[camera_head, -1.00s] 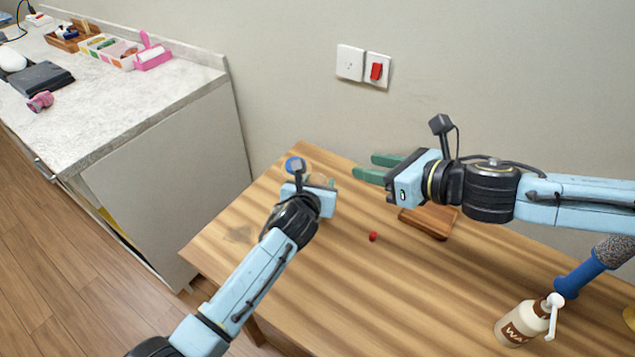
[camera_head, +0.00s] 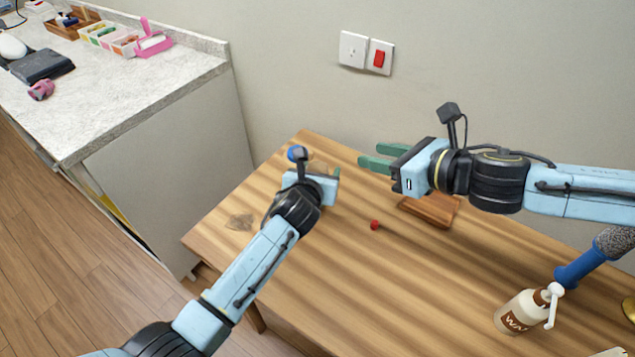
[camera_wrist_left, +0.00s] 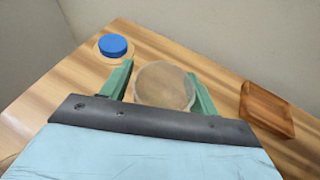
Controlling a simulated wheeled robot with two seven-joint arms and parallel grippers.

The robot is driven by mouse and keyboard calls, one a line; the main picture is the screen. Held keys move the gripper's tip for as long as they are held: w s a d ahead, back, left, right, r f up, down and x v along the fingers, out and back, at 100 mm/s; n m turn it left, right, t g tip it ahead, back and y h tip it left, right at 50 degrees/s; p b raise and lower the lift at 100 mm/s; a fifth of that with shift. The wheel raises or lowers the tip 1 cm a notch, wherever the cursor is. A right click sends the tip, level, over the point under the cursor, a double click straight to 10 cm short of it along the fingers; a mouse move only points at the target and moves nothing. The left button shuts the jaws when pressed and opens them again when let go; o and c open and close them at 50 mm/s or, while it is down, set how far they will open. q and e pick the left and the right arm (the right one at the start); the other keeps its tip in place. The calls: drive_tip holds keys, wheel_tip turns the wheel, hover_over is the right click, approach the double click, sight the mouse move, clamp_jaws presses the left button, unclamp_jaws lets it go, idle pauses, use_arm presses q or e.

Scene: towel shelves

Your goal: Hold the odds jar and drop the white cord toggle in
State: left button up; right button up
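The odds jar (camera_wrist_left: 164,85) is a round, clear vessel between the green fingers of my left gripper (camera_wrist_left: 159,70) in the left wrist view. The fingers appear closed against its two sides. In the head view my left gripper (camera_head: 325,178) mostly hides the jar (camera_head: 319,167). No contents can be made out in it. My right gripper (camera_head: 368,156) is above the table to the right of the jar, its green fingers pointing left and visibly apart. No white cord toggle can be made out in either view.
A blue lid-like disc (camera_wrist_left: 113,46) is left of the jar. A wooden tray (camera_head: 428,211) lies under my right gripper. A small red object (camera_head: 375,225) lies mid-table. A pump bottle (camera_head: 519,313) stands at the lower right. The table's front middle is clear.

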use_arm(q)
drive_tip(key=shift+o, duration=0.8)
drive_tip(key=shift+s, duration=0.1)
drive_tip(key=v, duration=1.2)
drive_tip(key=shift+f, duration=0.15)
